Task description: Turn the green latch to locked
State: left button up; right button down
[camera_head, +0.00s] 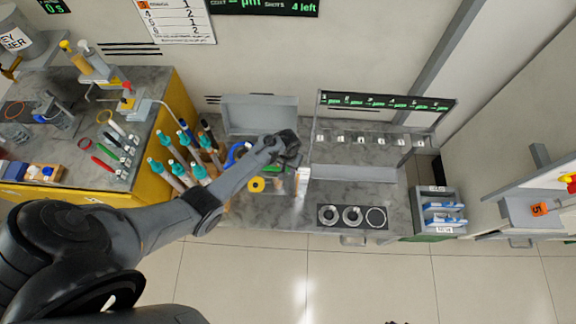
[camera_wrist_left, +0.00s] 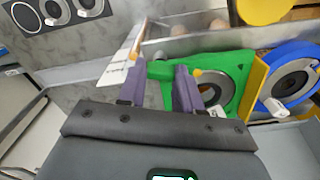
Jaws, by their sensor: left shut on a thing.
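In the left wrist view the green latch (camera_wrist_left: 159,70) is a short green bar sticking out from a green plate (camera_wrist_left: 237,68) with a grey ring in it. Any locked or unlocked marking is too small to read. My right gripper is not in view.
A blue ring piece (camera_wrist_left: 292,80) and a yellow plate stand right beside the green plate. A white card (camera_wrist_left: 121,58) stands left of the fingers. Teal-capped tools (camera_head: 172,142) stand left, near my forearm.

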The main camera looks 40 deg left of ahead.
pick_arm(q)
jog(key=shift+r+m+p, duration=0.1)
jog(key=shift+m+p, duration=0.45)
jog(key=shift+m, duration=0.55)
jog(key=shift+m+p, duration=0.5)
jog(key=shift+m, duration=1.3)
jog(key=o, duration=1)
jog(key=shift+o, duration=0.2)
